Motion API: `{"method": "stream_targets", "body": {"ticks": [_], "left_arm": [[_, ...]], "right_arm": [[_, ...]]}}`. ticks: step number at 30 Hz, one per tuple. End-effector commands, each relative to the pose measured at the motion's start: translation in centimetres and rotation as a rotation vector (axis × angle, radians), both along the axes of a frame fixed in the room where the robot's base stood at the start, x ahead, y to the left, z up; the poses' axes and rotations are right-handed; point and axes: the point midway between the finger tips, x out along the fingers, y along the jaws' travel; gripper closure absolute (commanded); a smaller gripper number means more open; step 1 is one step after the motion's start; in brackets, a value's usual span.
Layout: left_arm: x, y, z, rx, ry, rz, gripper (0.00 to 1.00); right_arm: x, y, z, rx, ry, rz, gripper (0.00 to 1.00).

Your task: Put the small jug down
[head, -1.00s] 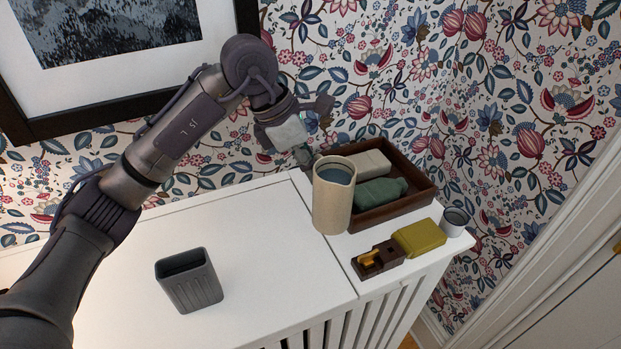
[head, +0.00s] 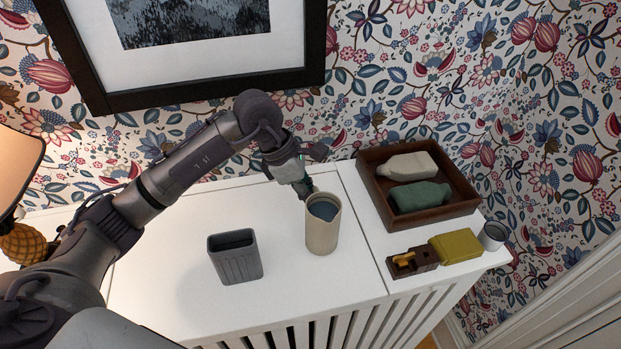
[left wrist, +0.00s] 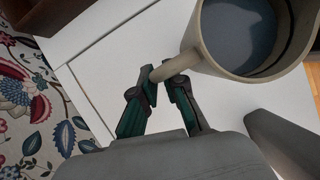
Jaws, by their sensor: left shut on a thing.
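The small jug (head: 322,232) is a cream, upright cylinder with a blue-grey inside, over the white cabinet top between the grey ribbed cup and the brown tray. My left gripper (head: 306,190) reaches it from behind and is shut on it. In the left wrist view the two fingertips (left wrist: 163,78) pinch the jug's handle, and the jug (left wrist: 240,40) fills the upper right. I cannot tell whether the jug's base touches the cabinet top. The right gripper is in neither view.
A grey ribbed cup (head: 236,258) stands left of the jug. A brown tray (head: 437,215) with two bottle shapes, a dark brown box (head: 412,262), a yellow box (head: 456,246) and a small grey cup (head: 494,235) are on the right. The front left of the white cabinet top (head: 165,290) is clear.

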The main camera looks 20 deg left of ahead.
Motion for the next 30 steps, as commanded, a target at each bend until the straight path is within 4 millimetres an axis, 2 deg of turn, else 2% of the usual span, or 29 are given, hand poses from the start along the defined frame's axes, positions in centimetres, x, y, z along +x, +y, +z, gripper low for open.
{"method": "stream_targets", "body": {"ticks": [14,15,19,30], "left_arm": [[0.03,-0.03,-0.73,-0.001,-0.003,0.0,1.0],[0.01,-0.01,-0.7,0.0,-0.001,0.0,0.84],[0.01,-0.01,-0.68,0.0,-0.001,0.0,0.64],[0.02,-0.01,-0.1,0.0,-0.001,0.0,0.64]], "right_arm": [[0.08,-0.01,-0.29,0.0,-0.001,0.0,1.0],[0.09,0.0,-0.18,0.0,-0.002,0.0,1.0],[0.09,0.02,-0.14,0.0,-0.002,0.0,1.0],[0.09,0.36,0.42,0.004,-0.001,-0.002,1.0]]}}
